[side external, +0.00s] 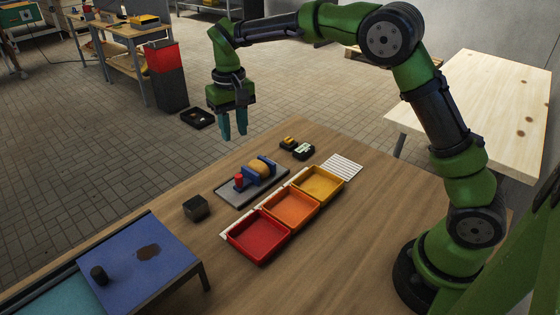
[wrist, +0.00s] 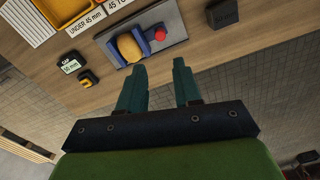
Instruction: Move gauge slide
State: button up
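The gauge is a grey plate (side external: 232,198) on the wooden table, with blue jaws (side external: 271,163) standing on it. A yellow-brown potato (side external: 260,170) sits between the jaws; whether both touch it is unclear. A red knob (side external: 239,179), apparently on the slide, stands at the plate's left part. In the wrist view the potato (wrist: 130,46) and red knob (wrist: 160,34) lie beyond my fingertips. My gripper (side external: 234,135) points down, raised above and behind the gauge, apart from it. Its two teal fingers (wrist: 159,68) are spread with nothing between them.
Red (side external: 258,234), orange (side external: 291,208) and yellow (side external: 318,183) trays stand in front of the gauge. A dark block (side external: 196,207) is to its left. A small display box (side external: 304,151) and a yellow-black item (side external: 288,142) lie behind. A blue raised platform (side external: 165,268) is at lower left.

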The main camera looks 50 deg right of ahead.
aim_at(238, 175)
jog(key=f, duration=1.5)
jog(key=shift+w, duration=0.2)
grip_shut()
